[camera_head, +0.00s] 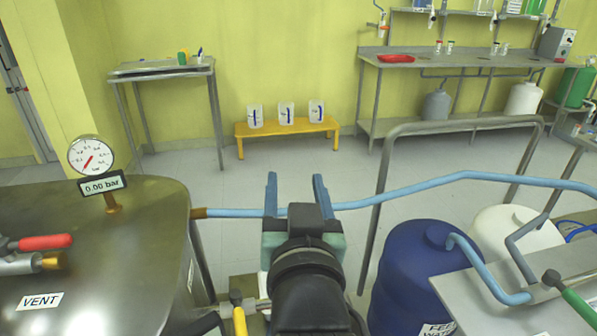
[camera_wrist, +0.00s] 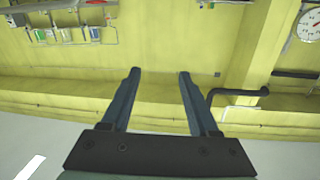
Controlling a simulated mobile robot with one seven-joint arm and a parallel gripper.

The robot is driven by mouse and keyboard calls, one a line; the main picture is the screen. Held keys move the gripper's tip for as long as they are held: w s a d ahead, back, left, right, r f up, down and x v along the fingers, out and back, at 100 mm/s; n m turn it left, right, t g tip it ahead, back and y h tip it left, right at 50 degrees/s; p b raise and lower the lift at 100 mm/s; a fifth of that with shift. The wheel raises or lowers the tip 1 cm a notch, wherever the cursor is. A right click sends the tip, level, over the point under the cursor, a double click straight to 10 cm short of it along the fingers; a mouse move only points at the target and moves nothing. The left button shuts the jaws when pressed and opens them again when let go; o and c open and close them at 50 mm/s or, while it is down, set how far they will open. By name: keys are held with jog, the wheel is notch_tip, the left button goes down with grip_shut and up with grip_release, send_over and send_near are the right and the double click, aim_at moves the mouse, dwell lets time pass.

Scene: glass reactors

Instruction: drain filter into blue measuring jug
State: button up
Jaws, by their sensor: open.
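My gripper (camera_head: 295,180) is open and empty, held in mid-air in the middle of the head view. Its two blue-grey fingers also show apart in the wrist view (camera_wrist: 159,75), with nothing between them. Three whitish jugs with dark blue marks stand in a row on a low yellow bench, well beyond my gripper: the left jug (camera_head: 255,116), the middle jug (camera_head: 286,113) and the right jug (camera_head: 316,111). A steel vessel (camera_head: 120,250) is at the left; I cannot tell whether it is the filter. No drain outlet is clearly visible.
A pressure gauge (camera_head: 91,155) reading 0.00 bar and a red-handled valve (camera_head: 45,242) sit on the vessel. A light blue hose (camera_head: 420,184) crosses beyond my gripper. A blue drum (camera_head: 412,275) and metal rail (camera_head: 375,215) stand right. Floor before the yellow bench (camera_head: 285,128) is clear.

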jog(key=shift+d+r, duration=0.15)
jog(key=shift+r, duration=0.45)
